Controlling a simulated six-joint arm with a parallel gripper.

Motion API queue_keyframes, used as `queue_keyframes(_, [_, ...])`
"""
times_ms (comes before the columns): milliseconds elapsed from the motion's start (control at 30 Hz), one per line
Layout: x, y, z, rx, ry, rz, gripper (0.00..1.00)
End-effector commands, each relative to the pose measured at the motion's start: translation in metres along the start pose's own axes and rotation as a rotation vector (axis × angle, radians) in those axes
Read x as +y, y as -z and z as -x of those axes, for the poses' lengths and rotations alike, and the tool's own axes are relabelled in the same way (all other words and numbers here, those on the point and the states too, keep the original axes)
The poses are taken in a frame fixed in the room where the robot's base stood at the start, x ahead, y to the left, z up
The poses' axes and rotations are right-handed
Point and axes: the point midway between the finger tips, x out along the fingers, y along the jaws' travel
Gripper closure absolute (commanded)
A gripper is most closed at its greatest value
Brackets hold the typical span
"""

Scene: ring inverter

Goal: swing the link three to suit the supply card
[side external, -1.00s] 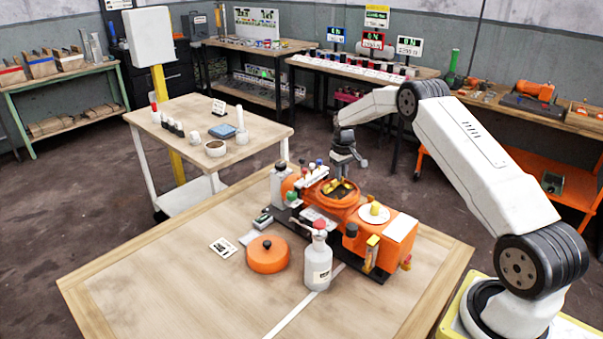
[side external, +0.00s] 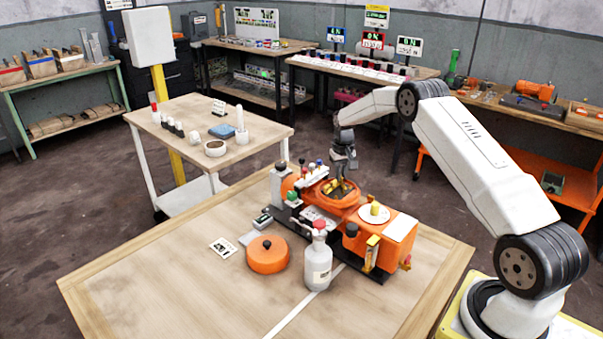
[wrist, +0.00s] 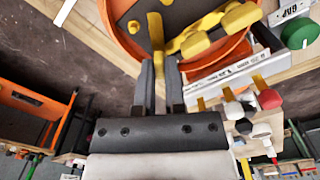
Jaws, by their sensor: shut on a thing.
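The orange round housing (side external: 322,195) is open on the machine, with several yellow links (side external: 342,189) inside its dark bowl. In the wrist view the housing rim (wrist: 118,28) curves around the links. My gripper (side external: 341,178) reaches down into the bowl from above. In the wrist view my gripper (wrist: 158,60) is shut on a yellow link (wrist: 155,28). Other yellow links (wrist: 195,45) lie just right of the fingers. I cannot read any number on the held link. A small black-and-white card (side external: 222,247) lies on the table; its print is unreadable.
An orange lid (side external: 267,255) and a grey bottle (side external: 318,262) stand in front of the machine. Knobbed levers (wrist: 245,105) stand close beside my gripper in the wrist view. The table's front left (side external: 150,285) is clear.

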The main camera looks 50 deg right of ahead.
Motion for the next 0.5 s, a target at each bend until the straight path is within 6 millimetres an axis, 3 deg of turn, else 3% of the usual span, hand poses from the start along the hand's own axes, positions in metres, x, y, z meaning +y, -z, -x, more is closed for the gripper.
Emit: queue_keyframes(500, [0.0004,0.0000,0.0001,0.000,0.000,-0.488,1.00])
